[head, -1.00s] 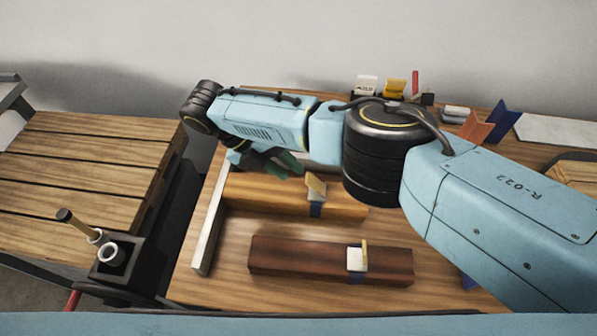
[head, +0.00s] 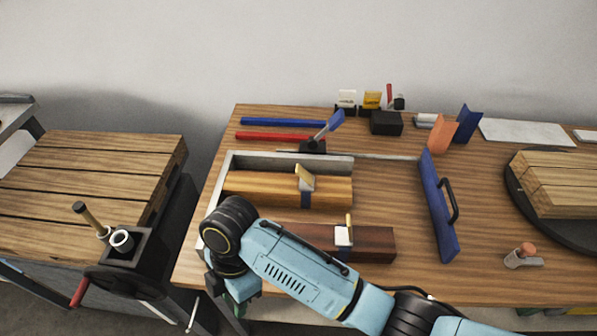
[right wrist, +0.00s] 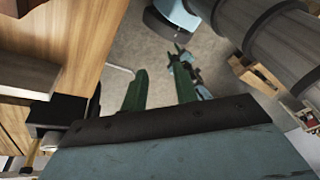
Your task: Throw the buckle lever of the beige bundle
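The beige bundle (head: 255,187) is a stack of yellowish wood strips lying in the pale L-shaped frame on the table. A blue strap and grey buckle (head: 307,184) sit around it, with a tan lever (head: 302,171) sticking up, tilted left. A dark brown bundle (head: 375,242) lies in front, with a white buckle (head: 343,236) and upright yellow lever. My right gripper (head: 238,308) hangs at the table's front-left edge, clear of both bundles. In the right wrist view its green fingers (right wrist: 162,72) are apart with nothing between them. My left gripper is out of view.
A blue board with black handle (head: 447,202) stands right of the bundles. Blue and red bars (head: 282,122) and a blue-paddled black fixture (head: 325,130) lie behind. A black crank unit (head: 125,262) stands left. Table space between frame and blue board is clear.

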